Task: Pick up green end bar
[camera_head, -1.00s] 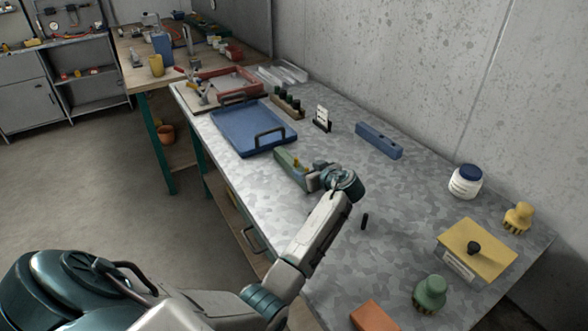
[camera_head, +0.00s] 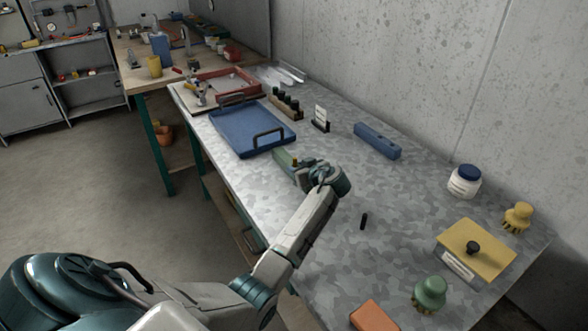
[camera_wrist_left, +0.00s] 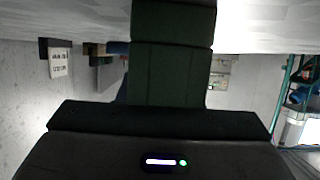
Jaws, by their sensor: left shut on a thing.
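The green end bar (camera_head: 283,160) is just right of the blue tray, near the table's front edge. My left gripper (camera_head: 300,167) is shut on it, and the wrist hides its near end. A small yellow part shows at the jaws. In the left wrist view a dark green block (camera_wrist_left: 171,70) fills the upper middle; I cannot tell how much of it is bar and how much finger. Whether the bar touches the table is unclear. My right gripper is not in view.
The blue tray (camera_head: 235,137) with dark handles lies close to the left. A blue bar (camera_head: 377,141), a label stand (camera_head: 320,118) and a rack of dark bottles (camera_head: 287,107) stand behind. A yellow-lidded box (camera_head: 476,250) is at the right. The table's middle is mostly clear.

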